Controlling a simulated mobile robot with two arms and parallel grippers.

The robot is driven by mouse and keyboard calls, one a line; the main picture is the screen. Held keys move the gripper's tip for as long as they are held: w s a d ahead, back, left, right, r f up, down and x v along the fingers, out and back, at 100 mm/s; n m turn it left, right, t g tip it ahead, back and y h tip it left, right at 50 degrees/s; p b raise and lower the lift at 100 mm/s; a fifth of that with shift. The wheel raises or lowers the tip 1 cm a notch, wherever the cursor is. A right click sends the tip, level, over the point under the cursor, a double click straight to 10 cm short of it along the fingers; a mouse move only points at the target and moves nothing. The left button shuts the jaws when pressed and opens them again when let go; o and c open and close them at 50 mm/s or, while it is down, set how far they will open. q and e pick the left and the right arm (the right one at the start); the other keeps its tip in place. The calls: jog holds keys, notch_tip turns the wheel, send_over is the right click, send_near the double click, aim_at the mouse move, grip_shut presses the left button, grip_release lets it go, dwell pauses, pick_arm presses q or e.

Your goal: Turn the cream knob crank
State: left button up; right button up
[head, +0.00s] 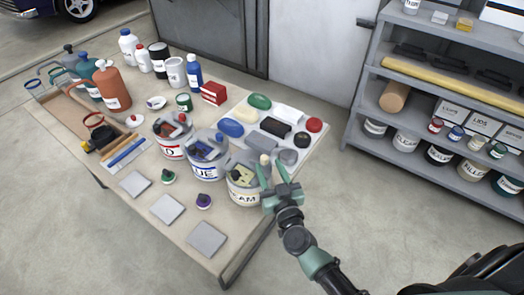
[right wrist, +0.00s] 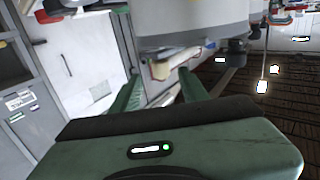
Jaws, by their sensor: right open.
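The cream tub (head: 243,193), labelled with letters ending in "EAM", stands at the table's right front edge. A yellow part shows in its open top. A pale knob (head: 264,159) stands up at the tub's right rim. My right gripper (head: 272,170) is open beside the tub, its fingertips at the knob. In the right wrist view the pale knob (right wrist: 160,70) shows between the open fingers (right wrist: 159,88), under a large grey-white body. I cannot tell whether the fingers touch it. My left gripper is not in view.
A blue-labelled tub (head: 206,172) and a red-labelled tub (head: 171,150) stand close to the left. Behind is a white board (head: 315,140) with coloured oval pieces. Grey tiles (head: 207,239) lie in front. A grey shelf (head: 370,110) stands right; the floor (head: 400,215) between is clear.

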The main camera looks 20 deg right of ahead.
aim_at(266, 161)
jog(key=w, duration=0.5)
jog(key=shift+w+a, duration=0.1)
jog(key=shift+w, duration=1.1)
grip_shut()
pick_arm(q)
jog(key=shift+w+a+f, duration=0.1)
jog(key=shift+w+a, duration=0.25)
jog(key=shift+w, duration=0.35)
